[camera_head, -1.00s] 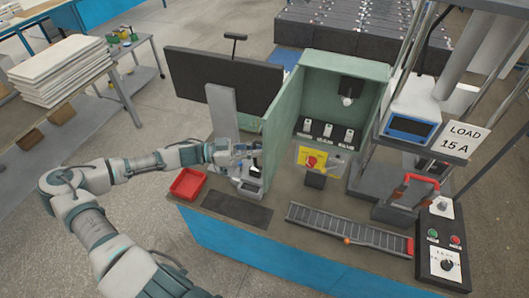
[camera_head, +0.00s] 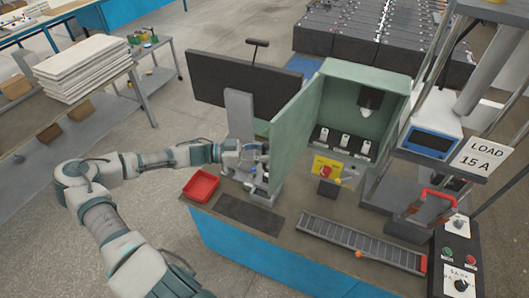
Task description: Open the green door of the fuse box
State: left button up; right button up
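The green fuse box (camera_head: 357,68) stands on the bench, its front facing me. Its green door (camera_head: 296,132) is swung open to the left, and the inside shows. My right gripper is not in view.
A red tray (camera_head: 201,186) and a dark mat (camera_head: 249,214) lie on the bench below my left arm. A monitor (camera_head: 232,80) stands behind it. A grey slotted rail (camera_head: 360,243) lies in front of the box. A load stand (camera_head: 434,135) and control panel (camera_head: 459,252) are at the right.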

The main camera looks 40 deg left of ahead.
pick_arm(q)
jog(key=v, duration=1.2)
jog(key=shift+a, duration=0.2)
jog(key=shift+d+f, duration=0.1)
